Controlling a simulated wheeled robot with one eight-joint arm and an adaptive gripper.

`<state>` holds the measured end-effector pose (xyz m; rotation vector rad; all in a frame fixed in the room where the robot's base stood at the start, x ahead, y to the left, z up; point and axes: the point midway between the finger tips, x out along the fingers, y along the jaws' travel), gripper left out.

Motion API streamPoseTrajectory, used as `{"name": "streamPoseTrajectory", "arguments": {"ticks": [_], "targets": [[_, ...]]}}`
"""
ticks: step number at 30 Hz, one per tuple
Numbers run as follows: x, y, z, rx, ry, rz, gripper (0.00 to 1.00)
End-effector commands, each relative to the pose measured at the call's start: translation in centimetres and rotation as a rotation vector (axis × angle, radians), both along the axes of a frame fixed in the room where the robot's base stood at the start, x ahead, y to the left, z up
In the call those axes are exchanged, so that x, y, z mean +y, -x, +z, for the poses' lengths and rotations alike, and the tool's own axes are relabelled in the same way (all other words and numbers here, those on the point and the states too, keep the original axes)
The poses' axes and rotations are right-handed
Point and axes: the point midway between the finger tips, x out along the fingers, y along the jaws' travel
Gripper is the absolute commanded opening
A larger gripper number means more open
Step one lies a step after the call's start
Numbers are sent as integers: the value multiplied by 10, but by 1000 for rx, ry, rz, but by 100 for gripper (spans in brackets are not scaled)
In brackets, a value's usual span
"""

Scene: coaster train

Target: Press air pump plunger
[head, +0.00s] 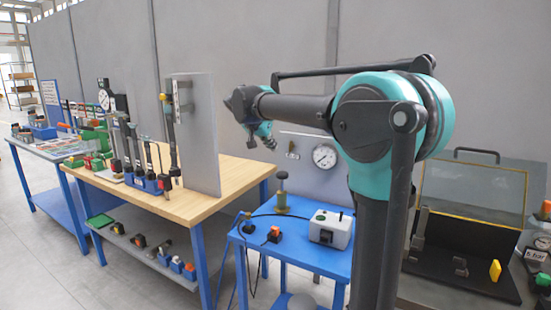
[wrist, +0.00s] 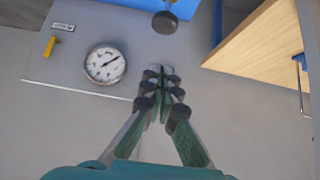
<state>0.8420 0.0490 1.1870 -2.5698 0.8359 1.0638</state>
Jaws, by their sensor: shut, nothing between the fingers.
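The air pump (head: 282,202) stands upright on a small blue table, with a dark knob (head: 282,175) on top of its plunger. My gripper (head: 270,143) is above and slightly left of the knob in the head view, apart from it. In the wrist view, which looks upside down, my gripper (wrist: 156,72) has its fingers together and empty. A dark round knob (wrist: 165,22), apparently the plunger's, shows beyond the fingertips near the top edge. Most of the pump body is out of the wrist view.
The blue table (head: 315,258) also holds a grey box (head: 330,229) and an orange-topped switch (head: 274,234). A pressure gauge (head: 325,156) is on the panel behind; the gauge shows in the wrist view (wrist: 105,64). A wooden workbench (head: 215,200) with an upright grey board (head: 196,130) stands left.

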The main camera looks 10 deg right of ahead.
Motion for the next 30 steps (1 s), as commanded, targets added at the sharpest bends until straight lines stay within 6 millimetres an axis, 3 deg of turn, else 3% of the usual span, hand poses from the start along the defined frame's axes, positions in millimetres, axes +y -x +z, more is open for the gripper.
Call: {"name": "streamPoseTrajectory", "arguments": {"ticks": [15, 21, 30], "targets": [[-40, -54, -67, 0, 0, -1, 0], [-38, -53, -94, 0, 1, 1, 0], [-38, -53, -106, 0, 1, 1, 0]]}}
